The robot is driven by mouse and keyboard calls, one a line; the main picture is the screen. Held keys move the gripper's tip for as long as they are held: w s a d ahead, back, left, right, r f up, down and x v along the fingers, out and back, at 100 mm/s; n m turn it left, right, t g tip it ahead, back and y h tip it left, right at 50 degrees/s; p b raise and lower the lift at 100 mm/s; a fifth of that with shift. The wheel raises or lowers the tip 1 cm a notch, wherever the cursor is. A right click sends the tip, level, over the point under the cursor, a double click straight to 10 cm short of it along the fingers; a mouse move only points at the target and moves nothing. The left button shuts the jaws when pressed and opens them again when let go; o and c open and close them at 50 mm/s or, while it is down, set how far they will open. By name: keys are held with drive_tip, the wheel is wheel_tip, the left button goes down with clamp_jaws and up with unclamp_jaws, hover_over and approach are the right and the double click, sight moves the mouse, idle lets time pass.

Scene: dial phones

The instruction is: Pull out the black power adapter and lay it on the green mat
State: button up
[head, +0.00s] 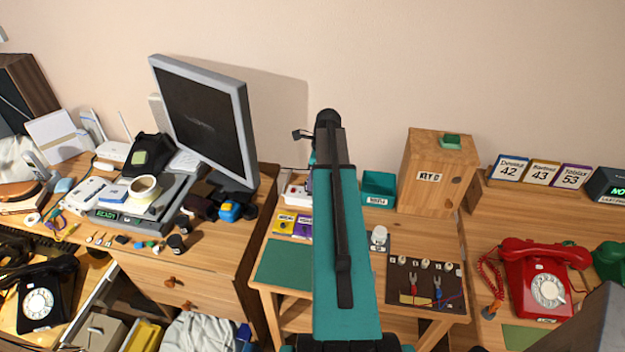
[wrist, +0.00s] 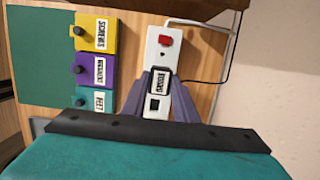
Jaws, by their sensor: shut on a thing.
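The black power adapter (wrist: 160,74), with a pale label, shows in the wrist view over the white power strip (wrist: 166,57). My gripper (wrist: 162,84) is shut on it, with one grey-purple finger on each side. I cannot tell whether the adapter is still seated in the strip. In the head view my arm hides the gripper and the adapter; part of the power strip (head: 296,193) shows left of the arm. The green mat (wrist: 40,52) lies bare at the left in the wrist view, and at the table's front left in the head view (head: 284,264).
A red switch (wrist: 166,41) is on the strip. Yellow (wrist: 100,32), purple (wrist: 98,68) and green (wrist: 97,101) labelled boxes stand between strip and mat. A teal tray (head: 379,186), wooden box (head: 437,168) and wire board (head: 428,283) are right of my arm.

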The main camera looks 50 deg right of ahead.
drive_tip(key=shift+r, duration=0.35)
idle(0.3)
drive_tip(key=shift+r+p, duration=1.5)
drive_tip(key=shift+r, duration=0.3)
drive_tip(key=shift+s, duration=0.1)
